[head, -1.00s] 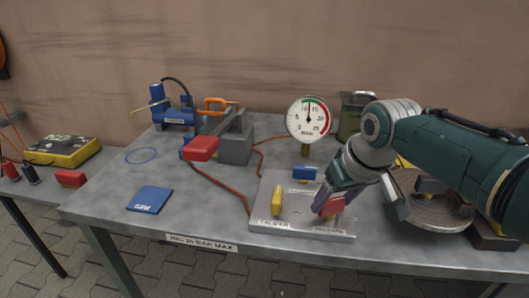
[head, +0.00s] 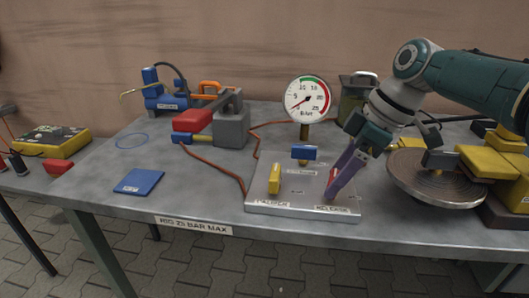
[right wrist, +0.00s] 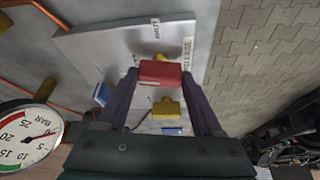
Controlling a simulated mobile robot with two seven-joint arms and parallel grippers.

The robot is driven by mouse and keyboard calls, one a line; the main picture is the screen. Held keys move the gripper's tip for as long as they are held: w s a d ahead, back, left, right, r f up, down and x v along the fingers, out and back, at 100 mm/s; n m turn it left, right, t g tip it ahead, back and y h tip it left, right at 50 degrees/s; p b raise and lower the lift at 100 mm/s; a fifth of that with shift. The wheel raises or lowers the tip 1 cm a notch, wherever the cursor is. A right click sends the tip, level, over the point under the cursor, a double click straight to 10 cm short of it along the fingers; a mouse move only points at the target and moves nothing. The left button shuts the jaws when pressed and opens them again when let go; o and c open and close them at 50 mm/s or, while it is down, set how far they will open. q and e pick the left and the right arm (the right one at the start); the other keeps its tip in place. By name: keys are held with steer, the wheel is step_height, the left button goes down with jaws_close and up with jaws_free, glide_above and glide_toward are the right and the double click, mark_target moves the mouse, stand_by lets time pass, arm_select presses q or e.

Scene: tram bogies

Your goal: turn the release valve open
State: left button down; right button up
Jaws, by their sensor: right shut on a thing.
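The release valve's red handle (right wrist: 160,73) sits between the two fingers of my right gripper (right wrist: 162,95) in the right wrist view. In the head view the right gripper (head: 342,172) reaches down to the RELEASE corner of the grey valve plate (head: 300,209) and is shut on that handle. Only a sliver of red shows there, behind the purple finger. A yellow handle (head: 274,178) and a blue handle (head: 304,153) stand on the same plate. The round gauge (head: 308,98) behind has its needle pointing to the lower left, near zero. My left gripper is not in view.
A disc-shaped part (head: 440,190) with yellow blocks is close to the right of the gripper. A grey block with a red handle (head: 192,120), a blue vice-like tool (head: 168,98) and a blue pad (head: 139,181) are to the left. An orange hose crosses the table.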

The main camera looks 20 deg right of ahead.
steer(key=shift+d+f+n+g+b, duration=0.1)
steer(key=shift+n+g+b, duration=0.4)
steer(key=shift+n+b, duration=0.75)
steer(key=o, duration=1.4)
steer(key=shift+c, duration=0.2)
